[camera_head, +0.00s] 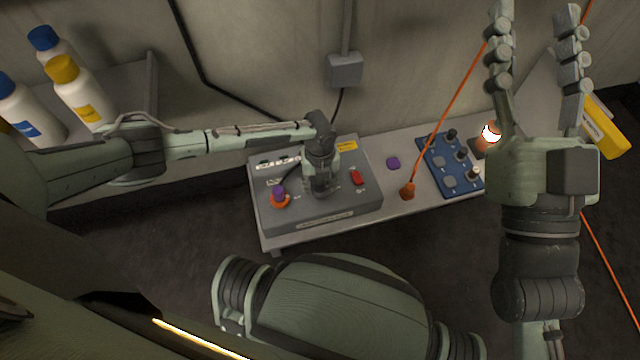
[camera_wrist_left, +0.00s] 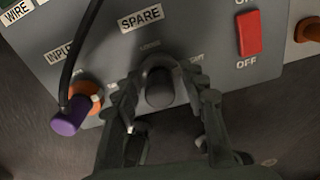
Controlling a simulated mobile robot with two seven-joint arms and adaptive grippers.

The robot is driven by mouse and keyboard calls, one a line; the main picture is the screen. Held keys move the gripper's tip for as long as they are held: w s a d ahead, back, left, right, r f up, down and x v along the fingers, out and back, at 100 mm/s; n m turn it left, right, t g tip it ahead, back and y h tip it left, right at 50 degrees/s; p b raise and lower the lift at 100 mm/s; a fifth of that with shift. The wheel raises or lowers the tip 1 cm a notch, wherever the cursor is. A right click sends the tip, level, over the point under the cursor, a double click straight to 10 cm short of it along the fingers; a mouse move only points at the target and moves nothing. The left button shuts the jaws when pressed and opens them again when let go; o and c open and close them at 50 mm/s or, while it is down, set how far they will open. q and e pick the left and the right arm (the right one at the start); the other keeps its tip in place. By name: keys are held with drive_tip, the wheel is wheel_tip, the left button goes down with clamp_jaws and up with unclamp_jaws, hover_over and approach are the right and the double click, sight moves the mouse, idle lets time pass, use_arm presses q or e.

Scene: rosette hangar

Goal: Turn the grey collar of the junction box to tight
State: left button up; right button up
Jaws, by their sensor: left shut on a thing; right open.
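The grey junction box (camera_head: 340,212) lies on the bench in the head view, and its panel (camera_wrist_left: 205,52) fills much of the left wrist view. My left gripper (camera_head: 320,188) reaches down onto the middle of the panel. In the left wrist view its fingers (camera_wrist_left: 163,78) are shut around the dark grey collar (camera_wrist_left: 160,92), one on each side. Small words above the collar are partly hidden and too blurred to read surely. The collar is hidden by the gripper in the head view. My right gripper (camera_head: 535,30) is open and empty, raised at the right with fingers pointing up.
A purple plug (camera_wrist_left: 68,118) in an orange socket is left of the collar; a red switch (camera_wrist_left: 249,33) is right. Bottles (camera_head: 80,90) stand far left.

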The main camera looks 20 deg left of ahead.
use_arm(q)
drive_tip(key=shift+m, duration=0.5)
drive_tip(key=o, duration=1.2)
drive_tip(key=shift+c, duration=0.2)
drive_tip(key=shift+r, duration=0.1)
wheel_tip(320, 180, up, 12)
drive_tip(key=shift+f, duration=0.1)
